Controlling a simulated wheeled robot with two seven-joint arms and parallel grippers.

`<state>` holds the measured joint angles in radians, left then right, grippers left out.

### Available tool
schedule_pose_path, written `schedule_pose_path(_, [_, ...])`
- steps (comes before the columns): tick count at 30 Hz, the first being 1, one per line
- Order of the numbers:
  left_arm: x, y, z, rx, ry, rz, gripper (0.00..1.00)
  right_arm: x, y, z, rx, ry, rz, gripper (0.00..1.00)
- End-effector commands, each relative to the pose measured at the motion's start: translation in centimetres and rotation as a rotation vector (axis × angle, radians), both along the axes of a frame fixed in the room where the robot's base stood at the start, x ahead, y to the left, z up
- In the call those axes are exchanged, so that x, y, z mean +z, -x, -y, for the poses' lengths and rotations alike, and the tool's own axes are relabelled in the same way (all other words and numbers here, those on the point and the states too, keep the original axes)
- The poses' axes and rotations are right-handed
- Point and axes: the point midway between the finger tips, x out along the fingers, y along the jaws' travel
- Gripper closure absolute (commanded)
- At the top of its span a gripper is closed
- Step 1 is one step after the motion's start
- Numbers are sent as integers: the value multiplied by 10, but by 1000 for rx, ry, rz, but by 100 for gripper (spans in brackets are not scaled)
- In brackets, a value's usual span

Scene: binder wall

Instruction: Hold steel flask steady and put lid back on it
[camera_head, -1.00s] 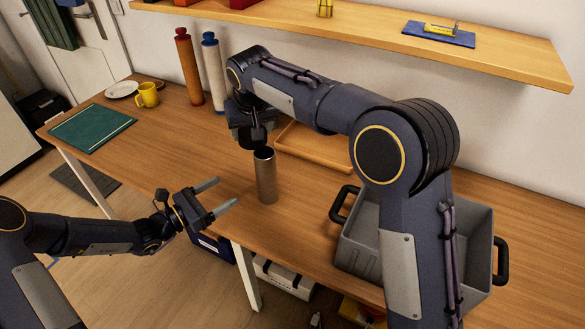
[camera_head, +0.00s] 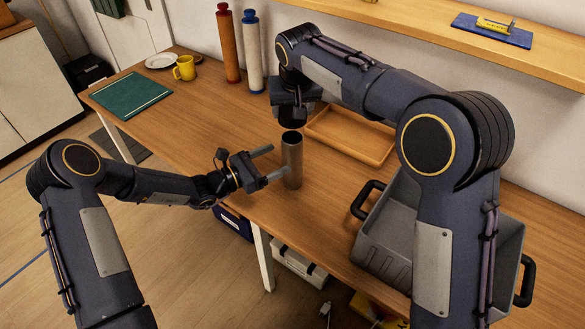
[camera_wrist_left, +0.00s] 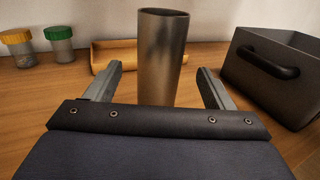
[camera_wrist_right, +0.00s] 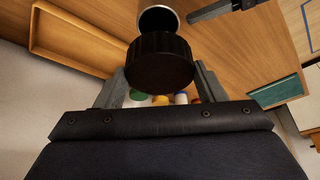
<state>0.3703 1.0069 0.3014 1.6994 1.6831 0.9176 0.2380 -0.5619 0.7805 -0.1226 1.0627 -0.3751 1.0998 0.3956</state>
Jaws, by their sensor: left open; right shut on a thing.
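The steel flask (camera_head: 292,165) stands upright on the table with its dark mouth uncovered. My left gripper (camera_head: 272,161) is open, with its fingers pointing at the flask from the left. In the left wrist view the flask (camera_wrist_left: 161,60) shows ahead, between and beyond the two open fingers. My right gripper (camera_wrist_right: 160,85) is shut on the black ribbed lid (camera_wrist_right: 160,62). In the head view the lid (camera_head: 292,119) shows below the right gripper, above the flask. In the right wrist view the flask's open mouth (camera_wrist_right: 158,20) shows just past the lid, partly covered by it.
A wooden tray (camera_head: 350,137) lies behind the flask. A grey crate (camera_head: 385,235) with black handles stands to the right. A shelf (camera_head: 400,22) hangs above.

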Motion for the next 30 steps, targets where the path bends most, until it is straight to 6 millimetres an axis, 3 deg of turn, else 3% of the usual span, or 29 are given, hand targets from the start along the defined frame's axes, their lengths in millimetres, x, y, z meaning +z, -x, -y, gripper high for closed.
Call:
schedule_pose_path(3, [0, -12, 21, -4, 2, 1, 24, 0, 0, 0, 0, 0, 0, 58])
schedule_pose_path(9, [0, -26, 44, -2, 1, 1, 24, 0, 0, 0, 0, 0, 0, 58])
schedule_pose_path(23, [0, -32, 53, 0, 0, 0, 24, 0, 0, 0, 0, 0, 0, 58])
schedule_pose_path(30, [0, -32, 53, 0, 0, 0, 53, 0, 0, 0, 0, 0, 0, 58])
